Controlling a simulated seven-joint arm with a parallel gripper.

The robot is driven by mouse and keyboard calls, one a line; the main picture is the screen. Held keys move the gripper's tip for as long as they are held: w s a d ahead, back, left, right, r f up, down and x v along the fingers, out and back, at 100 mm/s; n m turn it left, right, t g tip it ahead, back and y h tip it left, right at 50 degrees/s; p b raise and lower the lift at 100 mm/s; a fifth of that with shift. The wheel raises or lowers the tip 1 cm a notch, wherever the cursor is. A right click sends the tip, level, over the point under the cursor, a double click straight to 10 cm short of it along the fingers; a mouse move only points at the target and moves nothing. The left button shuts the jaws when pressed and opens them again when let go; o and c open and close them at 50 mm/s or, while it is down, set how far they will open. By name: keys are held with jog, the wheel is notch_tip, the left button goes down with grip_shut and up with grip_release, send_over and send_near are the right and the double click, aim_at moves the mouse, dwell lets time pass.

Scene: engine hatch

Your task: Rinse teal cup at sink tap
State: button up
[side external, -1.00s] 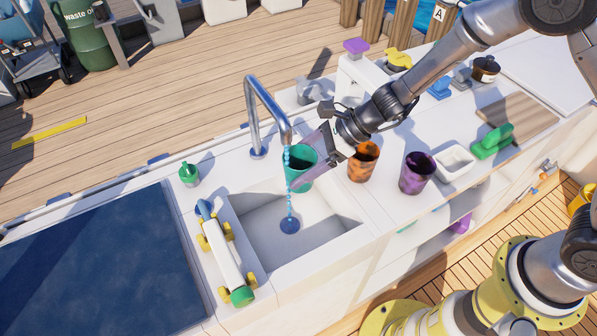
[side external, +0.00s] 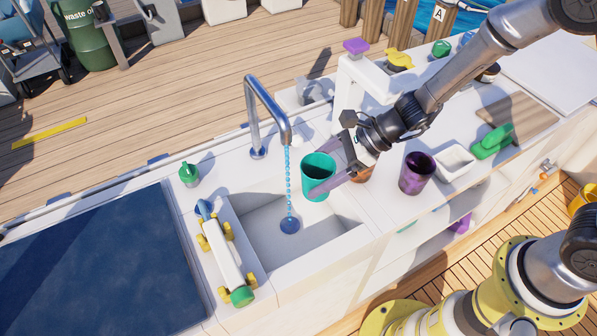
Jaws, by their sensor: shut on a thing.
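The teal cup (side external: 318,173) is upright, its open mouth facing up, above the right part of the sink basin (side external: 268,240). My gripper (side external: 322,172) is shut on it, coming from the right with its fingers around the cup's sides. The metal tap (side external: 262,110) arches over the basin, and a blue stream of water (side external: 288,175) falls from its spout to the drain (side external: 290,225). The cup is to the right of the stream, apart from it. Whether there is water in the cup cannot be seen.
An orange cup (side external: 362,175) stands mostly hidden behind my gripper, with a purple cup (side external: 417,173) to its right. A white dish (side external: 455,162) and a green brush (side external: 493,141) lie farther right. A wheeled toy-like vehicle (side external: 224,253) lies along the basin's left edge; a green bottle (side external: 189,174) stands behind it.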

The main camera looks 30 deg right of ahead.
jog(key=shift+s+d, duration=0.55)
jog(key=shift+s, duration=0.25)
jog(key=shift+s+d, duration=0.55)
jog(key=shift+s, duration=0.25)
jog(key=s+d+r, duration=0.2)
jog(key=s+r, duration=0.2)
jog(key=shift+d, duration=0.4)
dwell(0.4)
dwell(0.8)
